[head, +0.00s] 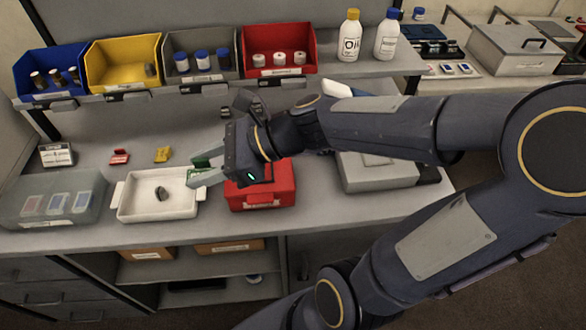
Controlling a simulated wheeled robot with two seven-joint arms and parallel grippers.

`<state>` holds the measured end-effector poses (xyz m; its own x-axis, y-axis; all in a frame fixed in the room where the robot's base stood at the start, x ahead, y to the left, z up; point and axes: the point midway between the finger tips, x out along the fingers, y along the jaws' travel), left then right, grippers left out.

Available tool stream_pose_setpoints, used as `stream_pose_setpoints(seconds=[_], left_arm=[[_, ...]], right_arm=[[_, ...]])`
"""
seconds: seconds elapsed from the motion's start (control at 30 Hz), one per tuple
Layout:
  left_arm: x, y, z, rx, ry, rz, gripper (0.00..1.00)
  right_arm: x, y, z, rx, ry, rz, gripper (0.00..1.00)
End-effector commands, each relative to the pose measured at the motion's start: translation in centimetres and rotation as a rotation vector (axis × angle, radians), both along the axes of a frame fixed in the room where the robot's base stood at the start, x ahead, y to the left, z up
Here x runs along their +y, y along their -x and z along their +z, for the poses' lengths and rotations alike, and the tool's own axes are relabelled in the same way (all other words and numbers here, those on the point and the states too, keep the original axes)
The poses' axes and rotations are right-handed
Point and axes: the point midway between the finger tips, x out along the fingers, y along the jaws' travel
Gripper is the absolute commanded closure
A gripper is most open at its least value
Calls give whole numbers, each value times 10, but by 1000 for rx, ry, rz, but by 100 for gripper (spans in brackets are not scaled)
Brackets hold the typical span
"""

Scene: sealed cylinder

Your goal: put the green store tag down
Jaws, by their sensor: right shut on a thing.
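The green store tag (201,162) is at the fingers of my right gripper (206,175), whose arm comes in from the right. The gripper is shut on the tag, above the bench between the white tray (128,209) and the red box (283,201). The fingers and wrist hide part of the tag. I cannot tell whether the tag touches anything below. My left gripper is not in view.
A red tag (119,157) and a yellow tag (162,154) lie on the bench behind the tray. The tray holds a small dark object (161,193). A translucent bin (60,200) stands left. Coloured bins, including a blue one (48,64), line the shelf.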

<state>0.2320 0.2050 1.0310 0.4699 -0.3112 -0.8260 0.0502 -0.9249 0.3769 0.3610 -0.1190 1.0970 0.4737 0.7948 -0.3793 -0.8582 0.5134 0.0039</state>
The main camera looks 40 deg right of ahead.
Motion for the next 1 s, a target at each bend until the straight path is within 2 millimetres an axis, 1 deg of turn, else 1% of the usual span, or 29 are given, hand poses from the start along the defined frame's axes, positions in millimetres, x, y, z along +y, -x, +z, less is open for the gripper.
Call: stream_pose_setpoints(seconds=[0.07, 0.17, 0.43, 0.5, 0.6, 0.7, 0.87, 0.93, 1.0], left_arm=[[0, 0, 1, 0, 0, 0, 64], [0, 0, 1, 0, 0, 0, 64], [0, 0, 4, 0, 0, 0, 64], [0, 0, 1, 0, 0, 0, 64], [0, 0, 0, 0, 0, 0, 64], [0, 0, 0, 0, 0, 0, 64], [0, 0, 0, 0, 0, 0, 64], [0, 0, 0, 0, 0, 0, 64], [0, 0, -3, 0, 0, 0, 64]], right_arm=[[-2, 0, -2, 3, 0, -1, 81], [-19, -6, -10, 7, -1, -6, 81], [-84, -26, -40, 6, -1, -6, 81], [-94, -29, -56, 10, -4, -3, 81], [-109, -34, -73, 7, -2, -3, 81], [-118, -37, -85, 3, -1, 0, 81], [-126, -39, -94, 2, 0, 1, 81], [-131, -41, -102, 4, 0, 0, 81], [-130, -40, -114, 5, -3, 1, 81]])
